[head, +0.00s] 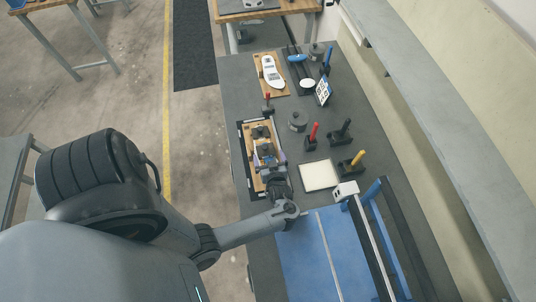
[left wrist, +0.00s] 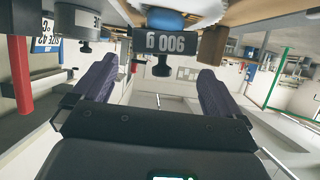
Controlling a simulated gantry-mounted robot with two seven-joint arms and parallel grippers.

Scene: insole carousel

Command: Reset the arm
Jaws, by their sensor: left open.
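My left arm comes in from the lower left in the head view and reaches over the dark workbench (head: 240,92). Its gripper (head: 269,164) is at the near end of a wooden board (head: 248,160) carrying dark weights (head: 261,132). In the left wrist view the two dark fingers of the gripper (left wrist: 157,66) are spread apart, with nothing held between them. A dark weight marked 900 g (left wrist: 172,45) shows upside down beyond the fingertips, apart from them as far as I can see. My right gripper is in neither view.
A white insole (head: 270,72) lies on another board farther back. A blue conveyor (head: 318,255) is at the near end. A grey shelf (head: 440,110) runs along the right.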

